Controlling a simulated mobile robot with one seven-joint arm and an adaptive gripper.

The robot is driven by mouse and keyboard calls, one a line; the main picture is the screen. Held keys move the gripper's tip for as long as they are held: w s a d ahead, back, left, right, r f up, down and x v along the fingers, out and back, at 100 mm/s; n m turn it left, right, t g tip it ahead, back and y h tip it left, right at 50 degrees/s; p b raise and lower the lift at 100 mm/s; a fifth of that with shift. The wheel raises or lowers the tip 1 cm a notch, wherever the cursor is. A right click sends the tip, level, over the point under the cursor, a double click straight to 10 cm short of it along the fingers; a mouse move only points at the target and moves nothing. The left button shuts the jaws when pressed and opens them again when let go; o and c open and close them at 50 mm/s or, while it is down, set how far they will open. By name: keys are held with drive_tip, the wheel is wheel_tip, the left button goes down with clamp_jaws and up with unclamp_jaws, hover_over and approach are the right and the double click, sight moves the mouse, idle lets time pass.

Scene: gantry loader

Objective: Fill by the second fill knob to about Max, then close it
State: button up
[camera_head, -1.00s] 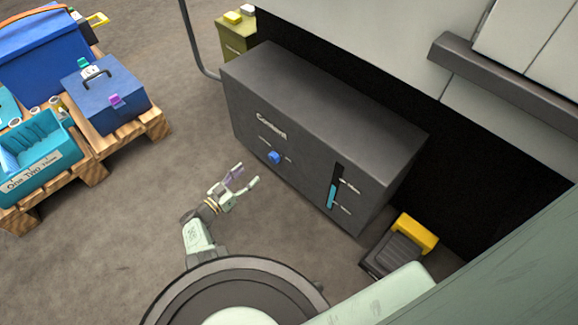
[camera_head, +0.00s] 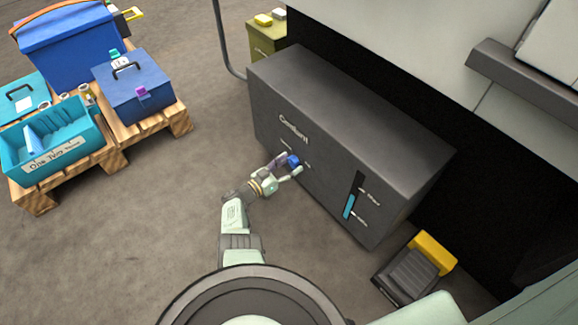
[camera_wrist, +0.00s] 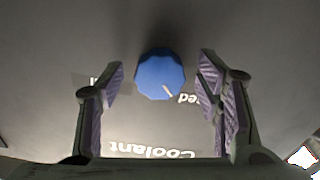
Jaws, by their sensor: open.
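A blue knob (camera_head: 293,160) sits on the front of a dark grey box marked "Coolant" (camera_head: 335,110). In the wrist view the knob (camera_wrist: 160,74) has a pale pointer line toward its lower right, with partly hidden lettering on both sides. My gripper (camera_head: 288,168) is open, its fingers on either side of the knob with gaps to it in the wrist view. A level gauge (camera_head: 354,195) on the box's right part shows a cyan column filling roughly the lower half, below the upper mark. The gauge lettering is too small to read surely. Only one knob shows.
A black and yellow pedal-like unit (camera_head: 415,270) stands on the floor right of the box. A pallet (camera_head: 115,150) at the left carries blue boxes and a teal bin (camera_head: 60,145). The floor between the pallet and the box is clear.

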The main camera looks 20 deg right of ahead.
drive_tip(key=c, duration=1.2)
drive_tip(key=shift+o, duration=0.2)
drive_tip(key=m+b, duration=0.1)
drive_tip(key=m, duration=0.3)
drive_tip(key=shift+m+b, duration=0.75)
drive_tip(key=shift+m, duration=1.65)
drive_tip(key=o, duration=1.2)
drive_tip(key=shift+w, duration=0.1)
drive_tip(key=shift+c, duration=0.2)
